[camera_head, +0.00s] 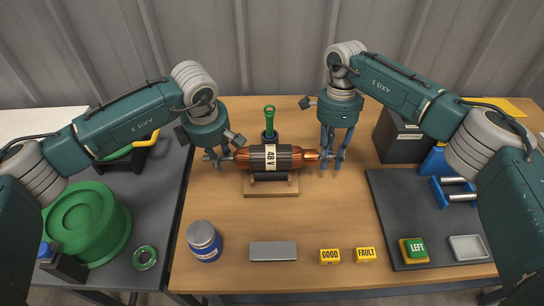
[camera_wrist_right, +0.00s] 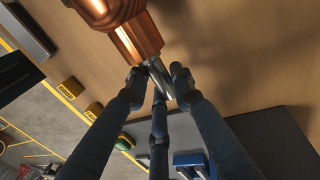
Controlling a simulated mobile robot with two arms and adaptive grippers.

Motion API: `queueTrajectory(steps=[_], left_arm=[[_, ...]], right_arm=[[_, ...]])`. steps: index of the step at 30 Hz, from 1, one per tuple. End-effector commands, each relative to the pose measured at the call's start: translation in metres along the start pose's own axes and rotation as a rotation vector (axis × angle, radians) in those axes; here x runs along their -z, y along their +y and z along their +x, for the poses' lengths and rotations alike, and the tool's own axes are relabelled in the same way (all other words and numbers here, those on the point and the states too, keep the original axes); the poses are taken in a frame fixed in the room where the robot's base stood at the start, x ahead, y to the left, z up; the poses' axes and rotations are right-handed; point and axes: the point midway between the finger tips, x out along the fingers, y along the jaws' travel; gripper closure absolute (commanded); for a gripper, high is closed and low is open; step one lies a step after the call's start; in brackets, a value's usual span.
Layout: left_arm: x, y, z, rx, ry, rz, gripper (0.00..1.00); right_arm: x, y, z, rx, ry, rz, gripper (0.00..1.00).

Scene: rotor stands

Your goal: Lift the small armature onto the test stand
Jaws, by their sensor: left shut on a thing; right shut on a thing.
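The small armature (camera_head: 284,157), copper with a dark core and a "48 V" label, lies level over a wooden cradle (camera_head: 270,190). I cannot tell whether it touches the cradle. My left gripper (camera_head: 222,157) is shut on its left shaft end. My right gripper (camera_head: 332,158) is shut on its right shaft end. In the right wrist view my right fingers (camera_wrist_right: 165,88) close around the bare shaft beside the copper end (camera_wrist_right: 137,40). A blue stand with metal rollers (camera_head: 455,190), likely the test stand, is on the right, partly hidden by my right arm.
A dark mat (camera_head: 395,215) on the right bears a green LEFT button (camera_head: 413,250) and a metal tray (camera_head: 467,248). GOOD (camera_head: 330,256) and FAULT (camera_head: 366,254) blocks, a grey bar (camera_head: 273,251) and a jar (camera_head: 204,241) line the front. A green-handled tool (camera_head: 269,120) stands behind the armature.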

Motion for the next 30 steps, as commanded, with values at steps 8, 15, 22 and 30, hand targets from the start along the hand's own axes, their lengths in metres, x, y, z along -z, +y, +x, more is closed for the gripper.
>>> queueTrajectory(steps=[8, 15, 22, 30], left_arm=[[-0.001, 0.004, -0.018, -0.003, -0.002, 0.001, 1.0], [-0.001, 0.009, -0.041, -0.002, -0.002, 0.001, 1.0], [-0.001, 0.01, -0.051, -0.002, -0.002, 0.001, 1.0], [-0.001, 0.01, -0.05, -0.002, -0.002, 0.001, 1.0]], right_arm=[[0.0, 0.002, -0.018, 0.006, -0.002, 0.004, 1.0], [0.0, 0.007, -0.042, 0.005, -0.002, 0.004, 1.0], [0.0, 0.009, -0.052, 0.005, -0.002, 0.004, 1.0], [0.0, 0.009, -0.051, 0.005, -0.002, 0.004, 1.0]])
